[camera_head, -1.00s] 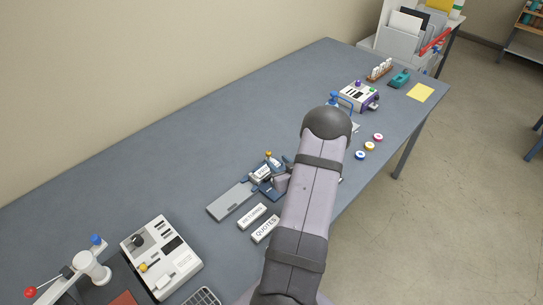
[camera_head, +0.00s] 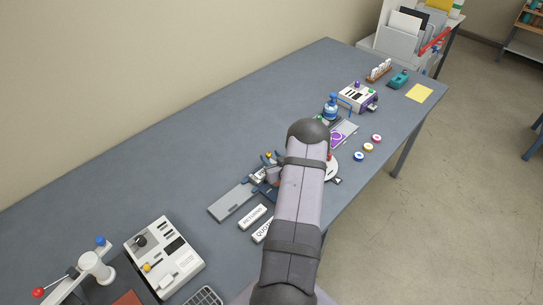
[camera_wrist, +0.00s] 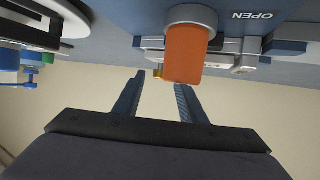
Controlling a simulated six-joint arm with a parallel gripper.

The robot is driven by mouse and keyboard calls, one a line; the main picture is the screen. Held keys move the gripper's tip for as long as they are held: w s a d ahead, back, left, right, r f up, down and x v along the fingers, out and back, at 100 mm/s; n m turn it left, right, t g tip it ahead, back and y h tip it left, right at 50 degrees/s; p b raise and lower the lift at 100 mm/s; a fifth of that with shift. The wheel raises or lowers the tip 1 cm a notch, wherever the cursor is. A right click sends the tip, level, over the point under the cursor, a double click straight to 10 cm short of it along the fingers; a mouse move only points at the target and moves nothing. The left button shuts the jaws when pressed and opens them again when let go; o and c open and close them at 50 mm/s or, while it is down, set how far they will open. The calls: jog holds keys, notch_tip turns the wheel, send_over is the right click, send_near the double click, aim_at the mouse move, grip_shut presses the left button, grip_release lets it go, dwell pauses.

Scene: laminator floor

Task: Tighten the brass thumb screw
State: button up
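A small brass-coloured knob (camera_head: 268,155), apparently the thumb screw, sits on the far side of a blue and grey device (camera_head: 259,175) near the middle of the bench. In the wrist view a bit of brass (camera_wrist: 158,72) shows behind an orange lever (camera_wrist: 185,54), which covers most of it. My gripper (camera_wrist: 158,80) is open, its two blue fingers apart with nothing held. The brass bit appears between the fingertips in the picture; I cannot tell whether they touch it. "OPEN" is printed on a blue body above. In the head view my arm hides the gripper and part of the device.
A grey plate (camera_head: 233,203) and a "RETURNS" label block (camera_head: 252,217) lie left of my arm. A white control box (camera_head: 164,257) stands nearer. A blue bottle (camera_head: 331,107) and several coloured rolls (camera_head: 368,147) lie beyond. The bench along the wall is clear.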

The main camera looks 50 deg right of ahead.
jog(key=shift+w+f, duration=0.1)
grip_shut()
dwell(0.3)
jog(key=shift+w+a+m+g+h+b, duration=0.2)
jog(key=shift+m+g+h+b, duration=0.35)
jog(key=shift+m+h+b, duration=0.25)
jog(key=shift+w+a+m+g+h+b, duration=0.2)
jog(key=shift+m+g+h+b, duration=0.4)
jog(key=shift+m+h, duration=0.3)
jog(key=shift+m+g+h+b, duration=0.35)
jog(key=shift+m+h+b, duration=0.05)
jog(key=shift+m+b, duration=0.1)
